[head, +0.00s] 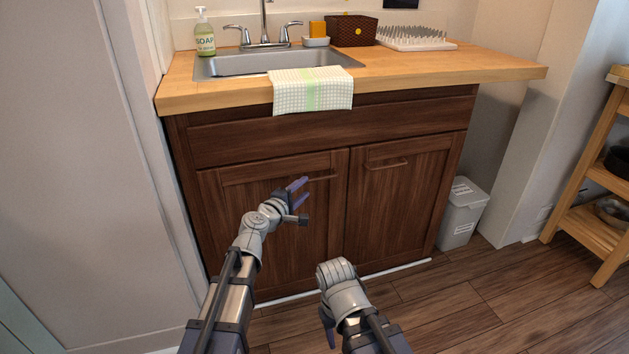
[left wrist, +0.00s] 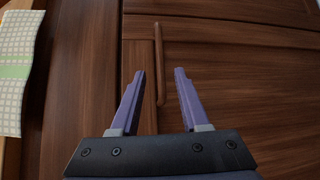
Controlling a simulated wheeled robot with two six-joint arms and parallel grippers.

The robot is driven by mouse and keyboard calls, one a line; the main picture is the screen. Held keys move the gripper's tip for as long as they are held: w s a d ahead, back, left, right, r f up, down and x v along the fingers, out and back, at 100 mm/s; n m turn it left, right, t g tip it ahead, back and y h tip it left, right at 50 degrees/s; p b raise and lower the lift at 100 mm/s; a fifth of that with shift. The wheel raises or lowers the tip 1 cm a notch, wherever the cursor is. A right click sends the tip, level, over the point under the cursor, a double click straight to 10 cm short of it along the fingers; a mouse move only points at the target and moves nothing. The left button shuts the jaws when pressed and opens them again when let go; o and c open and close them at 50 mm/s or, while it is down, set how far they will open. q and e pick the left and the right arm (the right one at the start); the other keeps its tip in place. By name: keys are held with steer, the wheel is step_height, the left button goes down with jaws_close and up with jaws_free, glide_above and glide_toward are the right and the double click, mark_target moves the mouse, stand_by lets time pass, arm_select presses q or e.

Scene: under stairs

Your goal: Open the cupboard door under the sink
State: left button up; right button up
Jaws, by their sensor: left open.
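The dark wooden cupboard under the sink has a left door (head: 235,210) and a right door (head: 392,215), both shut. The left door has a bar handle (head: 322,177) near its upper right corner, and the right door has a bar handle (head: 387,164) near its upper left. My left gripper (head: 305,188) is open and empty in front of the left door, just left of its handle. In the left wrist view, a wooden handle (left wrist: 158,62) lies between and beyond the fingertips, not gripped. My right gripper (head: 327,325) hangs low before the cupboard, its fingers mostly hidden.
A checked towel (head: 312,90) hangs over the counter edge (head: 440,78) above the doors. A grey bin (head: 462,213) stands right of the cupboard, and a wooden shelf (head: 590,190) farther right. A wall (head: 75,150) is close on the left. Floor (head: 500,295) at right is clear.

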mark_target(313, 181)
arm_select(q)
steer(key=b+x, duration=0.1)
steer(key=x, duration=0.6)
steer(key=shift+w+d+f, duration=0.1)
steer(key=shift+w+d, duration=0.1)
steer(key=shift+w, duration=0.1)
steer(key=shift+c, duration=0.2)
jaws_close()
stand_by(0.9)
